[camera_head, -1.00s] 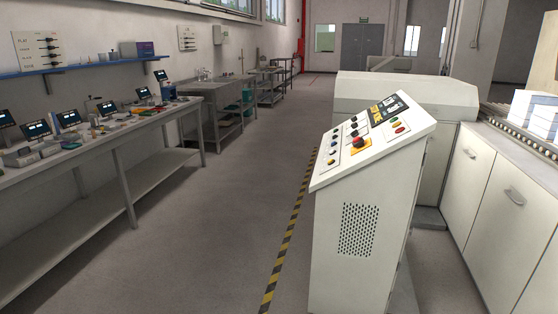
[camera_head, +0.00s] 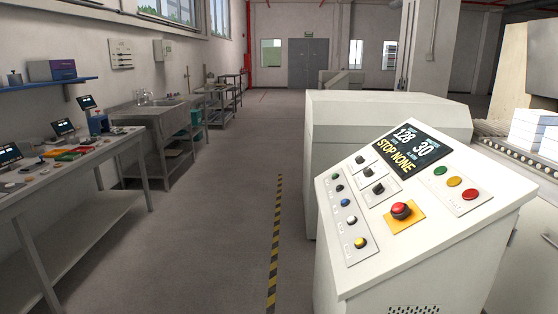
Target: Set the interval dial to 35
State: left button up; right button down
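A white control console (camera_head: 420,220) with a sloped top stands at the right in the head view. Its dark display (camera_head: 411,149) reads 128 and 30, with STOP NONE in yellow below. Left of and below the display are several small black dials or switches (camera_head: 373,171); their labels are too small to read, so I cannot tell which is the interval dial. A red mushroom button on a yellow plate (camera_head: 402,211) sits at the panel's middle. Neither of my grippers is in view.
A long bench (camera_head: 70,172) with small devices runs along the left. A white machine housing (camera_head: 385,116) stands behind the console. A roller conveyor (camera_head: 515,155) with white stacks is at the far right. The floor aisle left of the yellow-black stripe (camera_head: 275,240) is clear.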

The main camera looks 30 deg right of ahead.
aim_at(359, 159)
jog(key=i+z, duration=0.4)
jog(key=i+j+z, duration=0.15)
jog(key=i+z, duration=0.2)
jog(key=i+j+z, duration=0.2)
jog(key=i+z, duration=0.2)
jog(key=k, duration=0.05)
